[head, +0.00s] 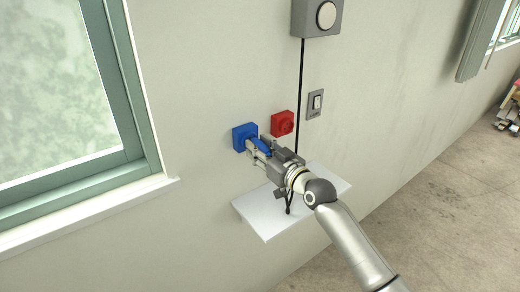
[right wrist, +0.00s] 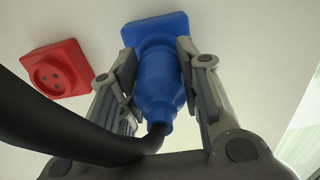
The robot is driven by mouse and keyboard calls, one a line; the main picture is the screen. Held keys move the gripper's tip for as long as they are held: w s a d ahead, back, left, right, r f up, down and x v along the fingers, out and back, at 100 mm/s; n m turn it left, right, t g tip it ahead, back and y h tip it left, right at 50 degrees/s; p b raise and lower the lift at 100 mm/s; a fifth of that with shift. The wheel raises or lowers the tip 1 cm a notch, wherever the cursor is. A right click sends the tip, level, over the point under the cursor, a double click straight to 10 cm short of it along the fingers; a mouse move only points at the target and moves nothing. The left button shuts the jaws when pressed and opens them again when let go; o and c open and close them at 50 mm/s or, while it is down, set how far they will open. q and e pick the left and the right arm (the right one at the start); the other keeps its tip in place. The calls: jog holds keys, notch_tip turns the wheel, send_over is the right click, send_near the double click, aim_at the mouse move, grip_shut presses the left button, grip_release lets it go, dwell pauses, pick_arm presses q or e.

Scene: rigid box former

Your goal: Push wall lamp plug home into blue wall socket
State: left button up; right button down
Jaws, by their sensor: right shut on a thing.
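The blue wall socket (head: 244,137) is fixed on the wall, left of the red one. My right gripper (head: 255,151) is in front of it, shut on the blue wall lamp plug (head: 261,147). In the right wrist view the plug (right wrist: 158,84) lies between both fingers (right wrist: 158,73), its far end at the face of the blue socket (right wrist: 155,27). The plug's front end is hidden, so I cannot tell how deep it sits. A black cord leaves its near end. My left gripper is not in view.
A red socket (head: 282,123) sits right of the blue one; it also shows in the right wrist view (right wrist: 58,70). A light switch (head: 315,104) and a grey wall lamp (head: 317,17) with a black cord are on the wall. A white shelf (head: 262,222) lies below my gripper.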

jog(key=shift+w+a+b, duration=0.3)
jog(key=shift+w+b, duration=0.1)
jog(key=shift+w, duration=0.05)
dwell(0.6)
jog(key=c, duration=1)
grip_release()
jog(key=shift+o, duration=0.2)
jog(key=shift+p+v, duration=0.85)
jog(key=shift+v, duration=0.65)
jog(key=shift+p+v, duration=1.1)
jog(key=shift+v, duration=1.5)
